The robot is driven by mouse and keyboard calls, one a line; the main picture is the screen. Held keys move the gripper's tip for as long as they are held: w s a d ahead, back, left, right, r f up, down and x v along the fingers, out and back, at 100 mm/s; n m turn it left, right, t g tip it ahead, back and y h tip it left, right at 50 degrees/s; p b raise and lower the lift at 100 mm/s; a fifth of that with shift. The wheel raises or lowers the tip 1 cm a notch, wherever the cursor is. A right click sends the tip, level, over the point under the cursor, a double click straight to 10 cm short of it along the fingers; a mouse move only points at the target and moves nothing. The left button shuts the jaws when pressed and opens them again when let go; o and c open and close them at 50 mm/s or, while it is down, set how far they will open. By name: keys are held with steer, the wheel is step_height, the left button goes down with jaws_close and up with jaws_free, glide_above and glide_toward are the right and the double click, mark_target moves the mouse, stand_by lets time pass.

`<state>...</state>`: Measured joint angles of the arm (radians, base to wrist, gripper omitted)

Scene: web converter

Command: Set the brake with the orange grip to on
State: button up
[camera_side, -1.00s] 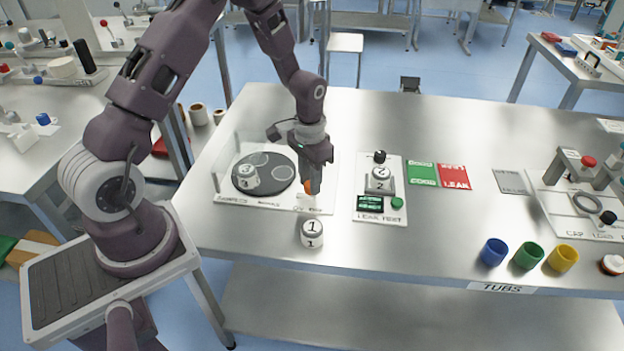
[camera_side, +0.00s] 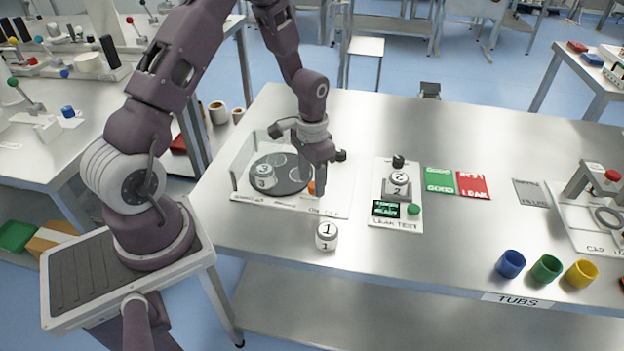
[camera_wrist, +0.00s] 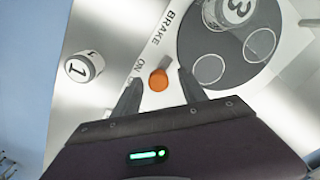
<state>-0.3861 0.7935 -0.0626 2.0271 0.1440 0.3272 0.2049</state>
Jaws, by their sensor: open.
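The orange grip (camera_wrist: 158,80) of the brake shows as a round knob beside the printed ON in the wrist view. In the side view, the orange grip (camera_side: 312,188) is partly covered by my gripper (camera_side: 321,186). My gripper (camera_wrist: 161,79) is open, with one finger on each side of the orange grip in the wrist view. Whether a finger touches it I cannot tell. The lever under the grip is mostly hidden. The dark turntable (camera_side: 283,183) beside it carries a jar marked 3 (camera_side: 263,176).
A jar marked 1 (camera_side: 327,236) stands in front of the white plate. A clear guard (camera_side: 243,165) borders the turntable at the left. The leak tester (camera_side: 397,205) stands to the right with a jar marked 2 (camera_side: 397,185). Coloured tubs (camera_side: 546,268) stand at the front right.

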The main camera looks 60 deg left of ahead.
mark_target(312, 184)
step_height(312, 184, up, 7)
steer(key=shift+f, duration=0.1)
steer(key=s+d+r+t, duration=0.1)
steer(key=s+d+r, duration=0.1)
steer(key=r, duration=0.4)
steer(key=s+d+r+t, duration=0.1)
steer(key=d+r, duration=0.1)
steer(key=r, duration=0.3)
steer(key=s+d+r+t, duration=0.1)
steer(key=s+d+r, duration=0.3)
steer(key=s, duration=0.4)
steer(key=s+d+r+t, duration=0.2)
steer(key=s+d+r, duration=0.2)
steer(key=s, duration=0.5)
step_height(312, 184, up, 2)
steer(key=shift+s+d+r+t, duration=0.15)
steer(key=shift+t, duration=0.15)
stand_by(0.6)
